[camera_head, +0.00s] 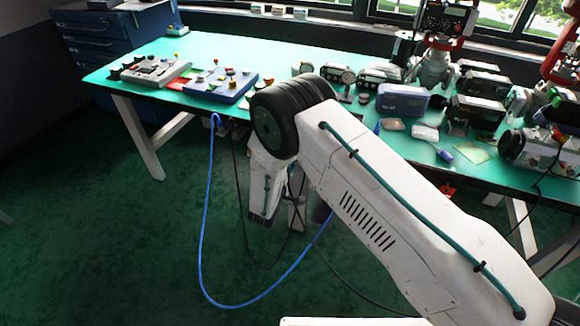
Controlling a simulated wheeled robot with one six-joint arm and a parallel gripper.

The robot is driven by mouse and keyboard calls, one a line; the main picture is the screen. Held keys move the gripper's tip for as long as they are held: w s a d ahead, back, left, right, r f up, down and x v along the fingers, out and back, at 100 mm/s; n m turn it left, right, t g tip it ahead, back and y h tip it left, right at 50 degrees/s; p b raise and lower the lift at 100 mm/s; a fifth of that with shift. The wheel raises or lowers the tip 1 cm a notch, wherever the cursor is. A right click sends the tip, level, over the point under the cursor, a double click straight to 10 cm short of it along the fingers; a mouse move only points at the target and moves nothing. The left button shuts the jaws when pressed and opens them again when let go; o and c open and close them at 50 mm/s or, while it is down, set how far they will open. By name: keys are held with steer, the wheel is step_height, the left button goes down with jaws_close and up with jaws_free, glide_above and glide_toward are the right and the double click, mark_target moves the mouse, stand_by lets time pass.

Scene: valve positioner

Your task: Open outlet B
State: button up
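My white arm reaches in from the bottom right to a black elbow joint in front of the green table (230,50). Beyond the elbow a white link hangs down at the table's front edge, and dark parts show at its lower end. I cannot make out fingertips there, nor whether my gripper is open or shut. A blue board (217,87) with coloured knobs lies left of the elbow. A pale grey board (152,72) with knobs lies further left. No label reading outlet B is legible, so I cannot tell which part it is.
A blue hose (202,240) hangs in a loop from the table's front edge, with dark cables near it. Several instrument housings, including a blue one (402,99), crowd the table's right side. A blue drawer cabinet (95,40) stands back left. The green floor at left is clear.

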steer(key=shift+m, duration=0.3)
steer(key=o, duration=0.7)
steer(key=v, duration=0.7)
steer(key=shift+s, duration=0.4)
steer(key=shift+a+r, duration=0.1)
